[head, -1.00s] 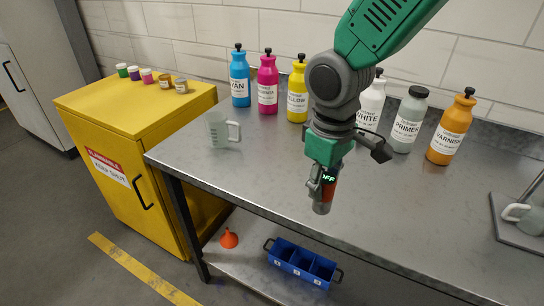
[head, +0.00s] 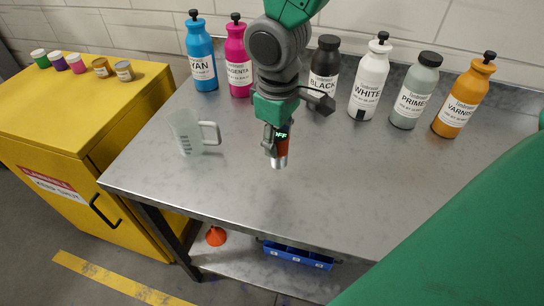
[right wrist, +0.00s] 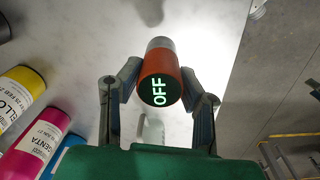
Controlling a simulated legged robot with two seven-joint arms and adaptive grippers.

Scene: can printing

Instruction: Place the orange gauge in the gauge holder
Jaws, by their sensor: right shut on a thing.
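The orange gauge (head: 281,150) is a short orange-red cylinder with a silver tip and a green "OFF" display. I cannot make out a gauge holder in these views. My left gripper is not in view.
Several labelled bottles, including the cyan one (head: 201,58) and varnish one (head: 464,100), line the back of the table (head: 335,185). A clear jug (head: 188,135) stands at left. A blue bin (head: 296,256) and orange funnel (head: 216,236) are below. The table's middle is clear.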

